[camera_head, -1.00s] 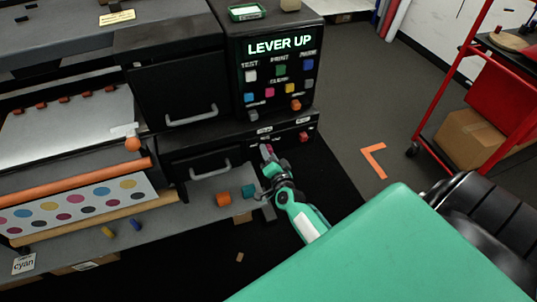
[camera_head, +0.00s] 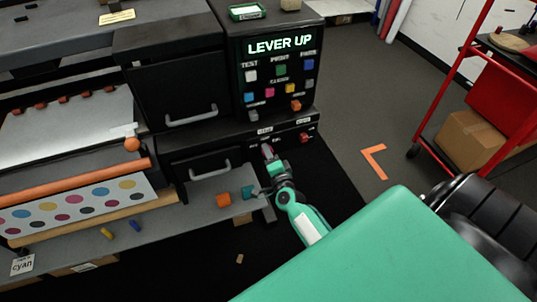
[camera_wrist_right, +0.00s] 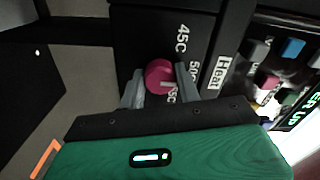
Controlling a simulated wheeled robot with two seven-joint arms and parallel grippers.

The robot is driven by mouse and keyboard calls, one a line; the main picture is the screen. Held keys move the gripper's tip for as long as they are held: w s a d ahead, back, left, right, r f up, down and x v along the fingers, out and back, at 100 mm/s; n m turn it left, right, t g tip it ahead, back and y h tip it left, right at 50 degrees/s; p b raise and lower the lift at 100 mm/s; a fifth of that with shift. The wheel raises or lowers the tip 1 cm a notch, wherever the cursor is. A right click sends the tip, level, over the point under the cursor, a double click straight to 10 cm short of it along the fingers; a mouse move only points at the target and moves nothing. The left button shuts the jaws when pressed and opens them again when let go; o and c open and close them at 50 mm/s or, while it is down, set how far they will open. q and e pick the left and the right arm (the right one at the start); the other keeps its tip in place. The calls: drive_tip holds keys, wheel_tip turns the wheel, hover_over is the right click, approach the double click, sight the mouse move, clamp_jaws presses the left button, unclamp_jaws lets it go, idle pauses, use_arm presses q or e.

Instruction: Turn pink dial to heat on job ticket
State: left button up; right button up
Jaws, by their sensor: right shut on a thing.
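The pink dial (camera_wrist_right: 158,74) shows in the right wrist view on the dark panel, with a pale mark on its lower part. A "45C" marking is at its upper right and a partly covered "5C" marking is just below it. A "Heat" label (camera_wrist_right: 216,72) is to the right. My right gripper (camera_wrist_right: 160,88) is shut on the dial, one grey finger on each side. In the head view my right gripper (camera_head: 268,153) reaches the front of the black machine and hides most of the dial. My left gripper is out of view. I cannot identify a readable job ticket.
The machine's screen (camera_head: 280,45) reads "LEVER UP" above several coloured buttons. A red knob (camera_head: 304,138) is right of my gripper. A red cart (camera_head: 440,110) stands at the right.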

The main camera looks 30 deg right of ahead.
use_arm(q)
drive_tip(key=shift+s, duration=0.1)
use_arm(e)
drive_tip(key=o, duration=1)
drive_tip(key=shift+c, duration=0.2)
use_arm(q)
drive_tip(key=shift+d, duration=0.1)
use_arm(e)
drive_tip(key=shift+s, duration=0.1)
use_arm(q)
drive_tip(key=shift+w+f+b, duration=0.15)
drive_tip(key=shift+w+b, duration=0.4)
drive_tip(key=shift+b, duration=0.2)
use_arm(e)
drive_tip(key=v, duration=1.3)
drive_tip(key=shift+s, duration=0.35)
drive_tip(key=shift+f, duration=0.1)
